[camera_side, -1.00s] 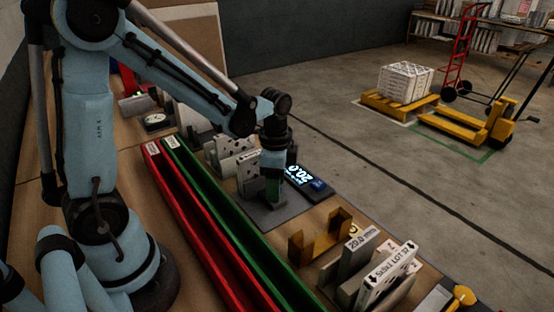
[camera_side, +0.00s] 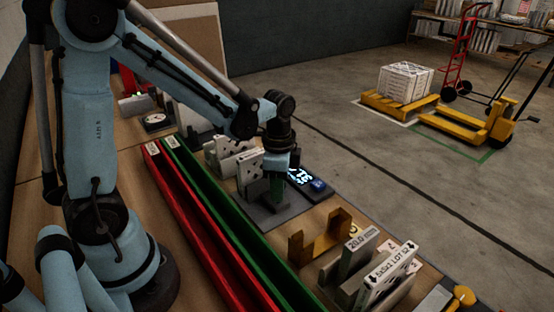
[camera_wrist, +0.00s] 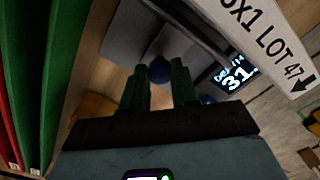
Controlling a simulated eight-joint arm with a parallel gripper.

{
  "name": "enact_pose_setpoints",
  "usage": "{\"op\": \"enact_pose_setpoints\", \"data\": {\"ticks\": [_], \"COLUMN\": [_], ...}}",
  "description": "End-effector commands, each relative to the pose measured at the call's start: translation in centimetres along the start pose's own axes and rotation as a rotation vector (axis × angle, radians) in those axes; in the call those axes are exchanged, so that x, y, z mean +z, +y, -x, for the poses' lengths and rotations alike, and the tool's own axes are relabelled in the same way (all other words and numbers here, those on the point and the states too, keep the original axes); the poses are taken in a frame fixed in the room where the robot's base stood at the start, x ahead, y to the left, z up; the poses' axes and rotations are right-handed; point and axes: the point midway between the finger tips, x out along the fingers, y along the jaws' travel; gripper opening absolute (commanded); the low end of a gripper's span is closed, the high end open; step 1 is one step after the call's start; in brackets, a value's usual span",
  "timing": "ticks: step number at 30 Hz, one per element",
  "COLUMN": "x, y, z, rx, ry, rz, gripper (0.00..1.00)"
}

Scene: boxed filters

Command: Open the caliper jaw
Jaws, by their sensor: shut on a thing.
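The caliper is a grey plate (camera_side: 258,218) on the bench with a dark display (camera_side: 306,179). Its digits also glow in the wrist view (camera_wrist: 236,76) and start with 31; the rest is hard to read. My gripper (camera_side: 277,190) is low over the caliper beside the display, fingers pointing down. In the wrist view its green fingers (camera_wrist: 165,75) are shut on a blue knob (camera_wrist: 160,66), which appears to belong to the caliper's moving jaw. A white labelled filter box (camera_side: 250,172) stands upright left of my gripper; a labelled panel is close in the wrist view (camera_wrist: 275,38).
A red trough (camera_side: 190,222) and a green trough (camera_side: 212,210) run along the bench on the left. A brown bracket (camera_side: 322,240), a grey 20.0 mm block (camera_side: 352,252) and another labelled filter (camera_side: 388,277) stand in front. The bench edge is to the right.

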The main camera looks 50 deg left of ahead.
Motion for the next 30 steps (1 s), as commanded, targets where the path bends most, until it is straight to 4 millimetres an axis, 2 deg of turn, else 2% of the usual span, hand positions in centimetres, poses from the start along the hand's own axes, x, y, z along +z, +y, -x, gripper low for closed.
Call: {"op": "enact_pose_setpoints", "data": {"ticks": [4, 12, 13, 17, 18, 30], "x": [-1.3, -1.5, -1.5, -1.5, -1.5, -1.4], "y": [1.3, 1.5, 1.5, 1.5, 1.5, 1.4], "z": [0.0, 0.0, 0.0, 0.0, 0.0, 0.6], "rx": [0.000, 0.004, 0.004, 0.003, 0.003, 0.000], "ry": [-0.001, 0.004, 0.004, 0.003, 0.003, 0.001], "rz": [-0.004, -0.003, -0.003, -0.003, -0.003, -0.001], "gripper": [0.00, 0.00, 0.32, 0.52, 0.55, 0.55]}}
